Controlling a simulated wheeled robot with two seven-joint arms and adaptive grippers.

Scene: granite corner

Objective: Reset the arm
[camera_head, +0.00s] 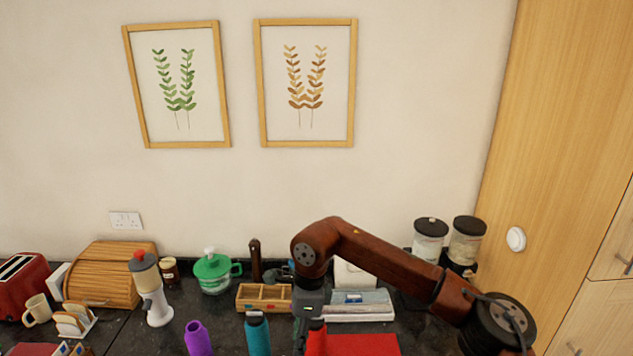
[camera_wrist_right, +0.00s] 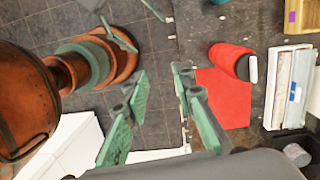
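My right arm (camera_head: 390,265) comes in from the right in the head view and bends down over the worktop. Its gripper (camera_wrist_right: 160,73) shows in the wrist view with its two green-padded fingers apart and nothing between them. In the head view its fingertips are not clear. My left arm is outside the head view. In the wrist view, two thin green finger-like parts at upper left look like my left gripper (camera_wrist_right: 136,23), apart and empty, beside a brown arm link.
A red bottle (camera_head: 316,338) and red mat (camera_head: 362,345) are close to the right gripper. A teal bottle (camera_head: 257,334) and purple bottle (camera_head: 198,338) stand left of it. A wooden box (camera_head: 264,308) and white-grey tray (camera_head: 360,316) lie behind. Tiled floor (camera_wrist_right: 150,45) shows below the wrist.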

